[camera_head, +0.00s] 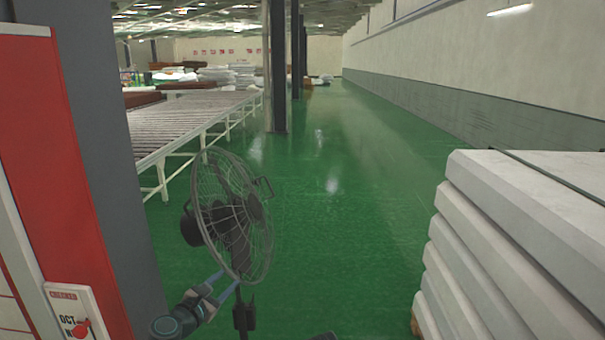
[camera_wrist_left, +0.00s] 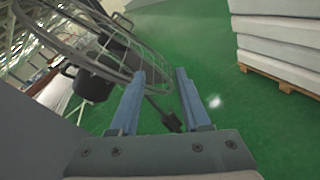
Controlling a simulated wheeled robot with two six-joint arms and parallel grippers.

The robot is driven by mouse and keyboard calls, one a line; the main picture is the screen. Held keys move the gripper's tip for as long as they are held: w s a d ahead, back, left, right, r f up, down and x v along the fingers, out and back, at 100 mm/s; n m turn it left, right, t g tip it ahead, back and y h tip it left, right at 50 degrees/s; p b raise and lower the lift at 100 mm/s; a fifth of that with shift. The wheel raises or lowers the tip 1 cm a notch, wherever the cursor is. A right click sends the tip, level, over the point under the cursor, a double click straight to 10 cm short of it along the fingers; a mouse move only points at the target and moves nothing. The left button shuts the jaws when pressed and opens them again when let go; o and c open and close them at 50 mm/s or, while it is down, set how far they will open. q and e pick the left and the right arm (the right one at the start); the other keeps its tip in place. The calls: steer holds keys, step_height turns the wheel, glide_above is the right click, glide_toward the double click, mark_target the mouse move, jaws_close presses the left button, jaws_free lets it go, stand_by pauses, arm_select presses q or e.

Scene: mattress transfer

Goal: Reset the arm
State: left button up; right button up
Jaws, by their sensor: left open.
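My left gripper (camera_head: 231,280) is low in the head view, left of centre, with its two blue fingers apart. In the left wrist view the open fingers (camera_wrist_left: 160,73) reach up the picture and hold nothing. A black stand fan (camera_head: 228,212) with a round wire guard is right by the fingertips. Its guard and dark stand (camera_wrist_left: 163,112) show past and between the fingers in the left wrist view. I cannot tell whether the fingers touch it.
A stack of white mattresses (camera_head: 510,240) stands at the right, on a wooden pallet (camera_wrist_left: 282,79). A red and grey pillar (camera_head: 85,130) is close on the left. A long roller conveyor (camera_head: 185,118) runs behind the fan. The green floor (camera_head: 345,190) is clear down the middle.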

arm_select(q)
steer(key=s+d+f+m+g+h+b, duration=0.1)
steer(key=s+d+f+m+g, duration=0.4)
steer(key=d+f+m, duration=0.3)
steer(key=s+d+f+m+g+h+b, duration=0.1)
steer(key=s+d+f+m+g, duration=0.4)
steer(key=d+m, duration=0.4)
steer(key=s+a+f+m+g+y+b, duration=0.2)
steer(key=s+f+m+g+y, duration=0.3)
steer(key=s+m, duration=0.8)
step_height(320, 180, down, 5)
steer(key=m+y, duration=0.1)
steer(key=y, duration=0.2)
steer(key=shift+s+a+g+y, duration=0.3)
steer(key=shift+s+a+g, duration=0.05)
steer(key=shift+g, duration=0.05)
steer(key=shift+r, duration=0.1)
